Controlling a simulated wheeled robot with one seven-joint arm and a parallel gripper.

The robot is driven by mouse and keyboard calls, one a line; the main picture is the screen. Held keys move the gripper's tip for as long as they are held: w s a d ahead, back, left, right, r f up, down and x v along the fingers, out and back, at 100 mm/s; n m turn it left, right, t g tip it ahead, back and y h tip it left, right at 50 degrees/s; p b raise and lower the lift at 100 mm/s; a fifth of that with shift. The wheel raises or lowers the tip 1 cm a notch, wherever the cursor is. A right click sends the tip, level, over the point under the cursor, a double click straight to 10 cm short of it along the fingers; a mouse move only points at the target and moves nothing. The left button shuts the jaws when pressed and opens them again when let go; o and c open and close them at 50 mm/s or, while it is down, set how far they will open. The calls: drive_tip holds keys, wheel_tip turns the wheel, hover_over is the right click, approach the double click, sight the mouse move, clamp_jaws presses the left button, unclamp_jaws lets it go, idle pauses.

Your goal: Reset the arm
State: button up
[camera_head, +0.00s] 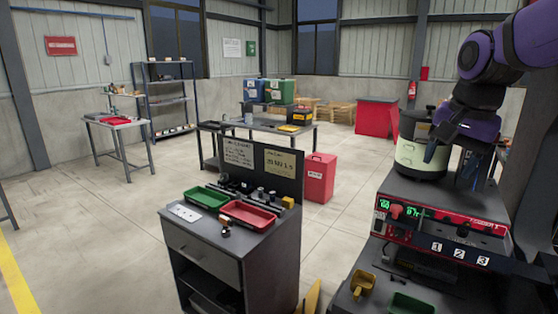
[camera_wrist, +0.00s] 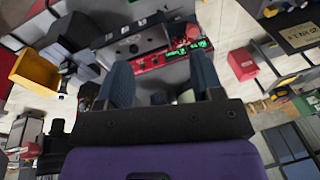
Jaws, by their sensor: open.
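My purple arm reaches in from the upper right in the head view. My gripper (camera_head: 452,160) is in front of the bowl feeder (camera_head: 420,150), a pale cylinder with a dark upper part on the red-fronted control unit (camera_head: 435,220). Whether the gripper touches the feeder cannot be told. In the wrist view my gripper (camera_wrist: 160,75) shows two dark blue fingers set apart, with nothing held between them. The control unit's red panel (camera_wrist: 150,62) with green digits shows beyond the fingers.
A yellow scoop (camera_head: 362,283) and a green tray (camera_head: 410,303) lie below the control unit. A dark cabinet at left carries a green tray (camera_head: 207,196) and a red tray (camera_head: 248,213). A red bin (camera_head: 319,177) stands behind it. Open floor lies at left.

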drive_tip(key=s+f+n+t, duration=0.2)
drive_tip(key=s+n, duration=0.6)
drive_tip(key=s, duration=0.9)
drive_tip(key=shift+s+a+f+t, duration=0.15)
drive_tip(key=shift+s+a+t, duration=0.15)
drive_tip(key=shift+s, duration=0.05)
